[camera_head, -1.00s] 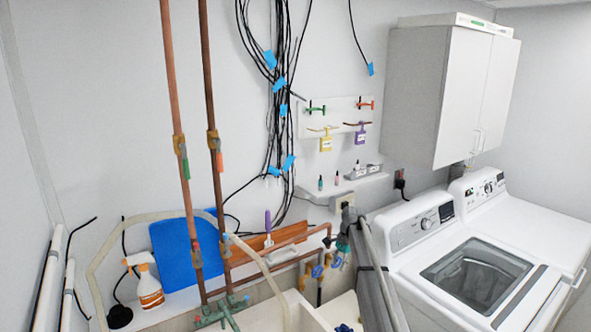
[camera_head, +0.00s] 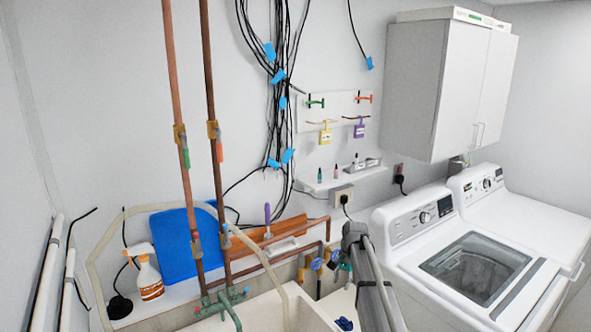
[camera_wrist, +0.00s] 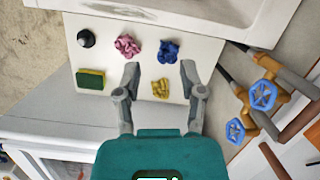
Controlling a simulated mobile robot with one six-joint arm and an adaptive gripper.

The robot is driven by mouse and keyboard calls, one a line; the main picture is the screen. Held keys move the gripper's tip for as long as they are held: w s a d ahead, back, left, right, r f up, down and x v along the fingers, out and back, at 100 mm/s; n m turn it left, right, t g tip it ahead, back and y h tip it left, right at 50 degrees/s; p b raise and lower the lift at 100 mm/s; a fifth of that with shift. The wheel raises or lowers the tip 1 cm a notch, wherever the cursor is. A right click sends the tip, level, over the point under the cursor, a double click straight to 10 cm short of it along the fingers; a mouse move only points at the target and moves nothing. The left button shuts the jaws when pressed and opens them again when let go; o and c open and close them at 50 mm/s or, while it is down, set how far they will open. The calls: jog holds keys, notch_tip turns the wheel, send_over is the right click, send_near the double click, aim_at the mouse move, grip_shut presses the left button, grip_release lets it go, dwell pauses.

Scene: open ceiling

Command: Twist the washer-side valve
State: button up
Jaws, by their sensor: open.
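Two blue round valve handles show at the right in the wrist view: one farther up (camera_wrist: 264,95) and one lower (camera_wrist: 235,131). They sit on brass bodies with copper and dark grey pipes. In the head view, blue handles (camera_head: 316,264) show at the wall pipes between sink and washer, partly crowded by my arm. I cannot tell from the wrist view which handle is nearer the washer. My gripper (camera_wrist: 160,68) is open and empty, with its fingers apart. Both handles lie to the right of its fingers, not between them.
A white ledge (camera_wrist: 106,32) ahead of my fingers holds a green-yellow sponge (camera_wrist: 90,79), a dark round bottle (camera_wrist: 86,38) and pink, blue and yellow crumpled cloths. The washer (camera_head: 420,222) stands right of my arm. The sink (camera_head: 262,312) lies left. Copper pipes run up the wall.

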jog(key=s+f+n+h+b, duration=0.1)
jog(key=s+f+n+b, duration=0.2)
jog(key=s, duration=1.1)
jog(key=s+d+f+n+t+h+b, duration=0.1)
jog(key=s+f+n+b, duration=0.3)
jog(key=s, duration=1.1)
jog(key=shift+d+f+n, duration=0.2)
jog(key=shift+f+n, duration=0.3)
jog(key=shift+n, duration=0.3)
